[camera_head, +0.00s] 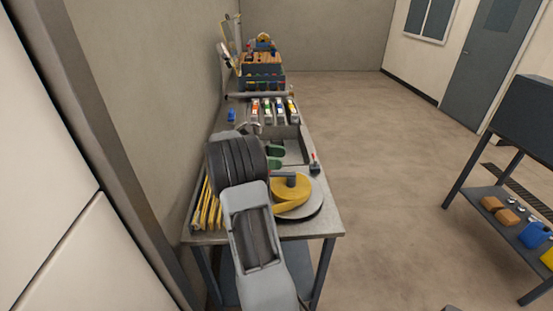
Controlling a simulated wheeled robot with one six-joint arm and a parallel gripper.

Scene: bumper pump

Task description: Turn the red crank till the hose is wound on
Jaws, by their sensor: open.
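A yellow hose (291,198) lies in a flat coil on a round grey reel plate (314,206) at the near right of the workbench. A dark grey piece shows over the middle of the coil. A small red knob (313,156) stands upright on a dark base just behind the reel, at the bench's right edge. It may be the crank's handle; I cannot tell how it joins the reel. My light grey arm rises from the bottom of the picture and covers the coil's left side. I cannot make out my gripper's fingertips.
The metal workbench (325,226) runs along the left wall. Yellow strips (207,207) lie at its near left. A grey tray, several small coloured items and a crate (262,80) stand farther back. A dark shelf unit (495,192) stands right. The floor between is clear.

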